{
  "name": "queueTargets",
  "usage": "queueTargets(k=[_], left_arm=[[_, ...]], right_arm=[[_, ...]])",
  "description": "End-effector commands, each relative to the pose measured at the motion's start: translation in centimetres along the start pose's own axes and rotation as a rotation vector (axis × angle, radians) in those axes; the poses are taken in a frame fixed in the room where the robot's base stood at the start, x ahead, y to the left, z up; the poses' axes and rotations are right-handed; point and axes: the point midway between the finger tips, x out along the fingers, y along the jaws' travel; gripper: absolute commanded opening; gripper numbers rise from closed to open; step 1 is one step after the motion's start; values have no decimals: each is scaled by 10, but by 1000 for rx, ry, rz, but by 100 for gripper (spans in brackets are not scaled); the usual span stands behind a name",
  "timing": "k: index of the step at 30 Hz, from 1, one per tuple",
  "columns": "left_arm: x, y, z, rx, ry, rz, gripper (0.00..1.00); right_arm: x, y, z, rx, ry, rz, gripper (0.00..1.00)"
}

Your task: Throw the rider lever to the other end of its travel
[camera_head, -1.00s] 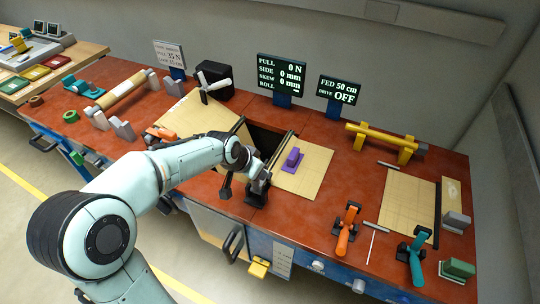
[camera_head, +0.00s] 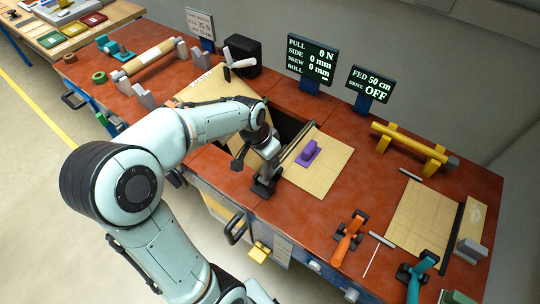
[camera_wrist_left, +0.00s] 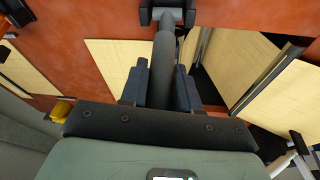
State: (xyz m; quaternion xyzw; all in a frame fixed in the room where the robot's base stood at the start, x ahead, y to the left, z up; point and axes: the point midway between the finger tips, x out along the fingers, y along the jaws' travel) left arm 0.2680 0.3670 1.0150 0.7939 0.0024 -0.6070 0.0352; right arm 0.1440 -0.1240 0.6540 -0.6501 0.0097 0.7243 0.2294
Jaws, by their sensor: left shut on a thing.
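The rider lever is a dark grey rod (camera_wrist_left: 163,60) rising from a black base (camera_head: 264,187) at the front edge of the red bench, beside the dark slot. In the wrist view the rod runs from its bracket (camera_wrist_left: 167,16) at the top down between the two dark blue fingers. My left gripper (camera_wrist_left: 160,88) is shut on the rod. In the head view the left gripper (camera_head: 268,152) is above the base, partly hidden by my wrist. The lever's top end is hidden by the gripper. My right gripper is not in view.
A purple block (camera_head: 310,151) lies on the tan sheet (camera_head: 325,175) right of the slot. Displays (camera_head: 311,62) stand behind. Orange (camera_head: 349,238) and teal (camera_head: 415,276) clamps are at front right. A yellow stand (camera_head: 409,142) is at the back right.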

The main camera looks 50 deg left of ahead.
Motion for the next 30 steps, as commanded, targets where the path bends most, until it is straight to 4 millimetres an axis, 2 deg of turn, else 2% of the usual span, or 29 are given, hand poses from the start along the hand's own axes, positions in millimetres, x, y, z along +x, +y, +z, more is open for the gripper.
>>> queueTargets(k=[1, 2, 3, 4, 13, 17, 30], left_arm=[[0, 0, 0, 1, 0, 0, 0], [0, 0, 0, 1, 0, 0, 34], [0, 0, 0, 1, 0, 0, 47], [0, 0, 0, 1, -1, 0, 52], [-1, 0, 0, 0, -2, 0, 52], [-12, 0, -1, 0, 2, -1, 52], [-104, 0, -2, 0, 4, -2, 52]], right_arm=[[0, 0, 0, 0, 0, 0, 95], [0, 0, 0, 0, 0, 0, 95], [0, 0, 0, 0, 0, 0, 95], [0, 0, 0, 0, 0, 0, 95], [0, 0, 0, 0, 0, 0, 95], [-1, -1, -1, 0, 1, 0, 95], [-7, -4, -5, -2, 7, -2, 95]])
